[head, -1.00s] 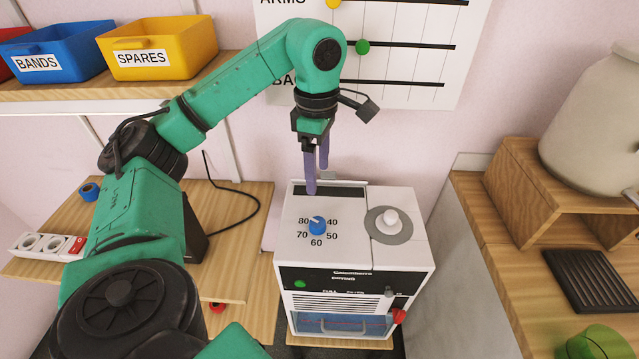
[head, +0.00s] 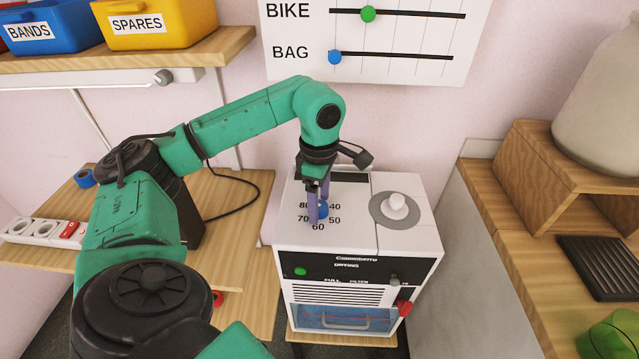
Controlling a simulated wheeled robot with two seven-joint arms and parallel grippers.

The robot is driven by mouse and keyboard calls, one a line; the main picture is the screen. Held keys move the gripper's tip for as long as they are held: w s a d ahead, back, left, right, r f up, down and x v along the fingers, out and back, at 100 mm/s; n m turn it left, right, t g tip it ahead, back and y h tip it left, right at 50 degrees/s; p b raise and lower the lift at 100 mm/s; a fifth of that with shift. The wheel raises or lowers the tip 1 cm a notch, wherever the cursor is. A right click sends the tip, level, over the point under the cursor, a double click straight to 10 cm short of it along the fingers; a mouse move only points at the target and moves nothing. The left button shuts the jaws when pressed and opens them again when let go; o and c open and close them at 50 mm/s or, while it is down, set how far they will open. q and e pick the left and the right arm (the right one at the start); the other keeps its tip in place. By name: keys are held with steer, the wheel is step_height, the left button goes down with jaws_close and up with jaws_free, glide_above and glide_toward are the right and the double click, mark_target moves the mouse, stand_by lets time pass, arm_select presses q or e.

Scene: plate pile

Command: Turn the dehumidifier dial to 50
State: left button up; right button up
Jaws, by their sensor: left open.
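The white dehumidifier (head: 400,236) stands in the middle, with a dial scale marked 80, 70, 60, 50 and 40 on its top. The blue dial (head: 323,209) sits inside the scale and is partly hidden by my left gripper (head: 318,208). That gripper points down with its purple fingers open, one on the near left of the dial and one behind it. I cannot tell whether the fingers touch the dial or where its pointer stands. My right gripper is not in view.
A white knob (head: 396,206) on a grey disc stands right of the dial. The front has a green button (head: 300,271) and a red knob (head: 404,308). A shelf with yellow (head: 155,25) and blue bins is upper left. A wooden counter (head: 530,265) borders the right.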

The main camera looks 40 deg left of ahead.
arm_select(q)
steer(key=c, duration=1.2)
jaws_close()
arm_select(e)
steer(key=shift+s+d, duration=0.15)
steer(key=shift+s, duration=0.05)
